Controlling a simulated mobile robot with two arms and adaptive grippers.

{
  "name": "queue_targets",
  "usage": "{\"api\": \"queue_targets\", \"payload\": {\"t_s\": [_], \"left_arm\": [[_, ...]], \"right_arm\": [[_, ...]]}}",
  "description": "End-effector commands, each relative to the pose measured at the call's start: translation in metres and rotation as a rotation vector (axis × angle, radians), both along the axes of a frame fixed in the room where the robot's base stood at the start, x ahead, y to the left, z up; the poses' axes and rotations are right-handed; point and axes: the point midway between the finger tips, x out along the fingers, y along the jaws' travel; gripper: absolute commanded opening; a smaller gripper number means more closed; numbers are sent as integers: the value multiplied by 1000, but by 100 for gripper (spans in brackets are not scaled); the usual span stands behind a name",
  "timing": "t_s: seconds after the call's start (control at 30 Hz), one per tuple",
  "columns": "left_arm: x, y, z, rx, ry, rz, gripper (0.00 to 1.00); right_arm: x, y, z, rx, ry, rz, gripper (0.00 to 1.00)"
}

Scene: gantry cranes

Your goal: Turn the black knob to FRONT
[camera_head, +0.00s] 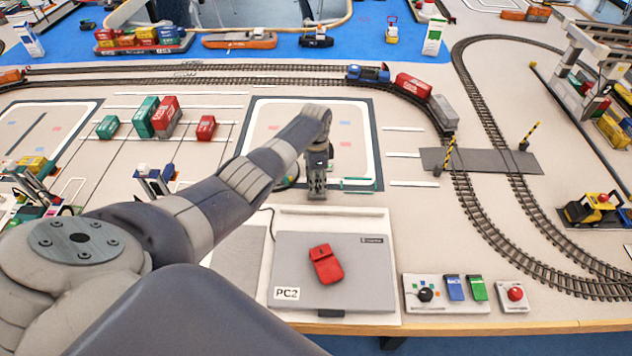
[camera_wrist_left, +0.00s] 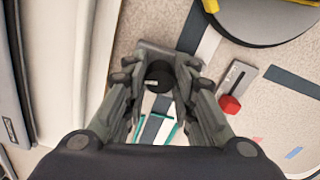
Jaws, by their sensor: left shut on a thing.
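In the left wrist view a round black knob (camera_wrist_left: 158,75) stands on a small grey plate (camera_wrist_left: 150,52). My left gripper (camera_wrist_left: 160,82) has its fingers on both sides of the knob and is shut on it. A small pale mark shows on the knob, but I cannot read which way it points. In the head view my left gripper (camera_head: 317,192) points down behind the closed laptop (camera_head: 350,262), and it hides this knob. Another black knob (camera_head: 425,295) sits on the white control box in front, apart from the gripper. My right gripper is not in view.
A red knob (camera_wrist_left: 229,104) on a slotted grey plate is close right of the fingers. A dark round base with a yellow edge (camera_wrist_left: 262,18) is beyond. A red device (camera_head: 326,264) lies on the laptop. Rail tracks (camera_head: 490,215) run at the right.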

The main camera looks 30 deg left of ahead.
Motion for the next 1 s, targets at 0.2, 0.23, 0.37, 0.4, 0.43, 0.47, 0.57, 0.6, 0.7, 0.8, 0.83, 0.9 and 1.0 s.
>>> {"api": "queue_targets", "payload": {"t_s": [0.2,0.23,0.37,0.4,0.43,0.47,0.57,0.6,0.7,0.8,0.83,0.9,1.0], "left_arm": [[2,1,1,0,-4,-142,1],[2,1,1,0,-4,-159,1],[2,1,1,0,-4,-213,1],[2,1,1,1,-5,-226,1],[2,1,1,1,-5,-234,1],[2,1,1,0,-5,-242,1],[2,1,2,0,-5,-260,1],[3,1,2,0,-5,-264,1],[3,1,2,0,-5,-271,1],[3,1,2,0,-5,-273,1],[3,1,2,0,-5,-273,1],[3,1,2,2,-5,-273,1],[3,1,2,2,-5,-273,1]], "right_arm": [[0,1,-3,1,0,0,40],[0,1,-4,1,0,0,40],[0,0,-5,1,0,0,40],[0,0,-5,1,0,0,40],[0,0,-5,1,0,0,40],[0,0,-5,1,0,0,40],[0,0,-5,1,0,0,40],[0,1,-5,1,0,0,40],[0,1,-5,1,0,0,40],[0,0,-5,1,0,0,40],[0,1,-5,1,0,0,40],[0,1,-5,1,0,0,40],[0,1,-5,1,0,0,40]]}}
